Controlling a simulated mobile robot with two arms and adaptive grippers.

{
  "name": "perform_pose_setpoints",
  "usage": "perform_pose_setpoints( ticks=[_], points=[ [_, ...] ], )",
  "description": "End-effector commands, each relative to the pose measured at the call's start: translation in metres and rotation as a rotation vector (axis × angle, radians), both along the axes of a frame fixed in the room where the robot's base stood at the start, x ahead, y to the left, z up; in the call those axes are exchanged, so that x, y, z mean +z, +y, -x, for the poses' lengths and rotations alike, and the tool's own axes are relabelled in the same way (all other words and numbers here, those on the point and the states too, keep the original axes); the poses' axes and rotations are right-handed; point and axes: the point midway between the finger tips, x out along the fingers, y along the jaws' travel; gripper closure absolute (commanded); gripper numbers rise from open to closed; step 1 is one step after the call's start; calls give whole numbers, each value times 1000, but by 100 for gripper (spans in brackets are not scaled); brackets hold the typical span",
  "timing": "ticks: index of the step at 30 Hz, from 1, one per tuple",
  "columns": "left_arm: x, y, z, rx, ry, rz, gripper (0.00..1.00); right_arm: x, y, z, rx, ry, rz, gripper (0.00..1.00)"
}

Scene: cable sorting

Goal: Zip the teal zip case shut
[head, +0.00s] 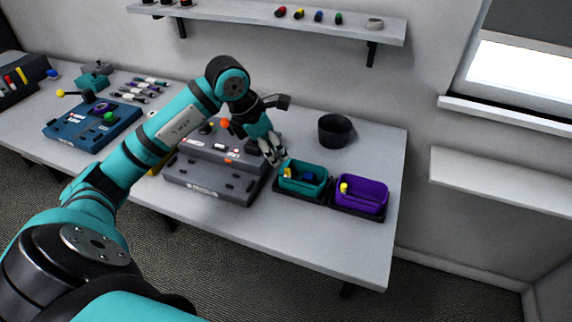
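The teal zip case (315,190) lies open on the right part of the table, on a dark base. A yellow piece and a dark blue piece show inside it. My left gripper (276,160) points down at the case's upper left edge, close to its yellow piece. Whether it touches the case I cannot tell. Its fingers are small here, and I cannot tell whether they are open or shut. The zip pull is too small to make out. My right gripper is not in view.
An open purple case (376,207) with a yellow piece stands just right of the teal one. A black bowl (335,130) stands behind. A grey device (222,185) lies to the left, a blue device (75,137) further left. A wall shelf (230,12) hangs above.

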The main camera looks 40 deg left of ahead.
Motion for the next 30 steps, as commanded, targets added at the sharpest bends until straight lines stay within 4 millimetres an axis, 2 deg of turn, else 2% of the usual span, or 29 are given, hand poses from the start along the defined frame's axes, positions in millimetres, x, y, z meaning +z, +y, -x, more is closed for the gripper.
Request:
perform_pose_setpoints(
  ticks=[6,12,18,24,25,30],
  points=[
    [-41,-10,-15,0,4,4,62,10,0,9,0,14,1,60],
    [-66,-15,-24,0,2,3,62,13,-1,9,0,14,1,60],
    [-75,-16,-27,1,1,1,62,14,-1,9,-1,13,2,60],
    [-76,-16,-27,0,0,1,62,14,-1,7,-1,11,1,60],
    [-76,-16,-27,0,0,1,63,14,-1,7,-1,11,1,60],
    [-75,-16,-27,0,0,1,85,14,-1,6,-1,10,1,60]
  ],
)
